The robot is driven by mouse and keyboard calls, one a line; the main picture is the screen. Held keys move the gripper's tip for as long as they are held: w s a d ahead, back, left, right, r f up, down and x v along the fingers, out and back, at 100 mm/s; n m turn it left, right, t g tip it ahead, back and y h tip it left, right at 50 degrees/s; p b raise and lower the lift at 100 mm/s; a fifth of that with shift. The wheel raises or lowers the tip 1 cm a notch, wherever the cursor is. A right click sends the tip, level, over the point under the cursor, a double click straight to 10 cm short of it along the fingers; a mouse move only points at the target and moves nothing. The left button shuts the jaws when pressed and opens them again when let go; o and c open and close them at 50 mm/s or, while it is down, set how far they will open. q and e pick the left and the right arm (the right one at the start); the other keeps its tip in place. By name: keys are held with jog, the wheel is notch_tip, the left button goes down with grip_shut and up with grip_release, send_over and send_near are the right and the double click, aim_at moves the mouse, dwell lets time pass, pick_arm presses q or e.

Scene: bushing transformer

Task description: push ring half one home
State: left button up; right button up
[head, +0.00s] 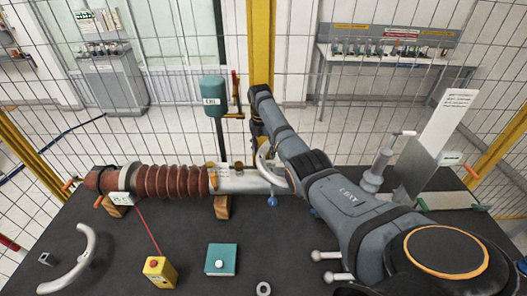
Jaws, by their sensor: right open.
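A pale curved ring half (265,168) stands against the grey-white cylinder (237,181) at the right end of the brown ribbed bushing (170,182). I cannot tell whether it is fully seated. A second pale ring half (88,264) lies on the dark table at the left. My right arm reaches in from the lower right, and its open gripper (262,146) is just above and beside the standing ring half. Its fingertips are small and partly hidden by my arm, so contact is unclear. My left gripper is out of view.
Wooden blocks (222,207) support the bushing. A yellow box with a red button (159,270), a teal box (221,260) and a small ring (263,289) are in front. A teal device on a post (214,90) stands behind. Wire fencing encloses the table.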

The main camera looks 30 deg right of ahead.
notch_tip(320, 180, up, 12)
jog(key=w, duration=0.1)
jog(key=shift+f, duration=0.15)
dwell(0.6)
